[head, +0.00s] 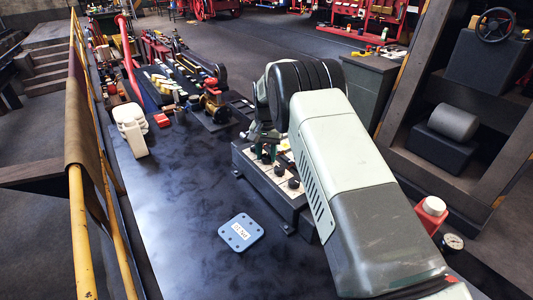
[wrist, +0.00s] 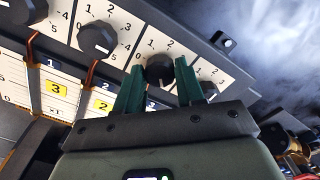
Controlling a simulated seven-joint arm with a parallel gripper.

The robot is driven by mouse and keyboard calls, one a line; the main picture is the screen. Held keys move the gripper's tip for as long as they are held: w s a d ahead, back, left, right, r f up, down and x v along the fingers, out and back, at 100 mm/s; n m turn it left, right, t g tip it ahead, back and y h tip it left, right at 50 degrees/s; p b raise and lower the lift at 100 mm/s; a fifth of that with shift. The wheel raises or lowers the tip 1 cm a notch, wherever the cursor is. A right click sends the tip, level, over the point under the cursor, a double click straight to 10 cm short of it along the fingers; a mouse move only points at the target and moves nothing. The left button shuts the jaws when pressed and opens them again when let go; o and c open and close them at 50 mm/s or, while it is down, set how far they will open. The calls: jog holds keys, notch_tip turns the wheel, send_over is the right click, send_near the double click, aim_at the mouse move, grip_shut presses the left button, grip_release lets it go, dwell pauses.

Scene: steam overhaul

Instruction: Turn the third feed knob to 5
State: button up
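A row of black feed knobs sits on white numbered dials on a grey panel (head: 262,180). In the wrist view one knob (wrist: 159,70) stands between the two green fingertips of my gripper (wrist: 160,68), one finger on each side. Another knob (wrist: 96,38) is to its left, and part of one more (wrist: 22,10) shows at the upper left. The dial to the right is partly behind a finger. The fingers are apart, with little room beside the knob; contact cannot be told. In the head view my arm hides part of the panel.

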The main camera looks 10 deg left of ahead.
jog(key=o, duration=0.4)
jog(key=shift+c, duration=0.2)
notch_tip(320, 180, up, 11)
dwell(0.4)
notch_tip(320, 180, up, 14)
jog(key=t, duration=0.1)
send_over(266, 155)
jog(key=s+d, duration=0.5)
jog(key=d, duration=0.2)
jog(key=s+d+r+t, duration=0.2)
jog(key=s+d+r, duration=0.5)
jog(key=s+r, duration=0.1)
jog(key=s+d+r+t, duration=0.1)
jog(key=s+d+r, duration=0.15)
jog(key=s, duration=0.45)
jog(key=s+d+r, duration=0.1)
jog(key=s+d, duration=0.2)
jog(key=s, duration=0.5)
jog(key=s+d+f, duration=0.2)
jog(key=s, duration=0.4)
jog(key=s+d+f+n+t, duration=0.1)
jog(key=s+f, duration=0.1)
jog(key=s, duration=0.5)
jog(key=shift+d+f+t, duration=0.25)
jog(key=shift+d+t, duration=0.05)
jog(key=shift+d, duration=0.1)
